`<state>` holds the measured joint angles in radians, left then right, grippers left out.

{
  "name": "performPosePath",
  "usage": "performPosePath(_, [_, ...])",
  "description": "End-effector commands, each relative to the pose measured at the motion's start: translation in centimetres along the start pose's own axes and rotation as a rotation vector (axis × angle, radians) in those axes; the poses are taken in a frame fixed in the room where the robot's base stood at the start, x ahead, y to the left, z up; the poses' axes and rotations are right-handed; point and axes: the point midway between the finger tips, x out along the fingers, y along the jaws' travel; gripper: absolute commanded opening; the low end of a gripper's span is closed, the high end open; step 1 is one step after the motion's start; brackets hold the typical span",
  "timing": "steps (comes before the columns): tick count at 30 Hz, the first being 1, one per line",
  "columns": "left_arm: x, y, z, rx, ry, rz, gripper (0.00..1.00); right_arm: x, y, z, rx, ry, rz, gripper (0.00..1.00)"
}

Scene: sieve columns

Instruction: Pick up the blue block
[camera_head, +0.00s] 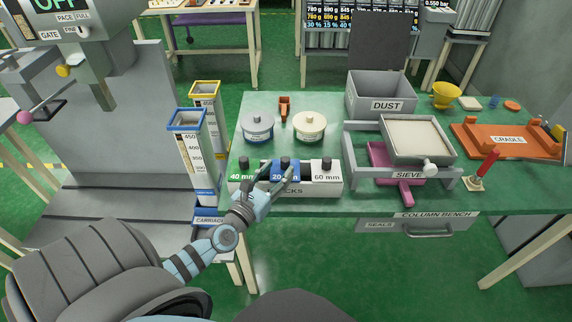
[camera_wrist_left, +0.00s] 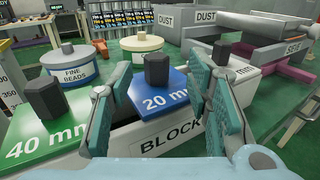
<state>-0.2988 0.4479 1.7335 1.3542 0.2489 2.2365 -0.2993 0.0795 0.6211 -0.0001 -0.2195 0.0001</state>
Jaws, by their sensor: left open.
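The blue block (camera_head: 277,176), marked 20 mm, sits in the middle slot of the white BLOCKS rack (camera_head: 330,188) on the green bench. It has a dark knob on top; block and knob also show in the left wrist view (camera_wrist_left: 165,99). A green 40 mm block (camera_head: 242,175) is to its left and a white 60 mm block (camera_head: 326,177) to its right. My left gripper (camera_head: 277,178) is open at the rack's front. In the left wrist view its fingers (camera_wrist_left: 160,112) stand apart on either side of the blue block. My right gripper is not in view.
Behind the rack stand the FINE BEADS tin (camera_head: 257,128) and a cream-lidded tin (camera_head: 310,126). The grey SIEVE (camera_head: 410,150) is on the right, with the DUST box (camera_head: 380,95) behind. Blue- and yellow-topped columns (camera_head: 188,123) stand left of the bench.

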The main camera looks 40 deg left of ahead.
Motion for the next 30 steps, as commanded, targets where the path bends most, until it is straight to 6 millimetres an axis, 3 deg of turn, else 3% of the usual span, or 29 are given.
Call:
performPosePath(9, [5.1, 0.4, 0.1, -0.001, -0.001, 0.001, 0.45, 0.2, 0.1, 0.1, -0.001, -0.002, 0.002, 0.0])
performPosePath(16, [5.5, 0.3, 0.1, 0.001, 0.001, -0.001, 0.45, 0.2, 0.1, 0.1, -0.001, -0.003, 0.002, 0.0])
performPosePath(24, [5.4, 0.4, 0.1, 0.002, 0.001, 0.0, 0.02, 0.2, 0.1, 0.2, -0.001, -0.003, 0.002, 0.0])
performPosePath(30, [5.4, 0.4, 0.1, 0.002, 0.001, 0.0, 0.0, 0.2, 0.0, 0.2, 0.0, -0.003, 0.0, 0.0])
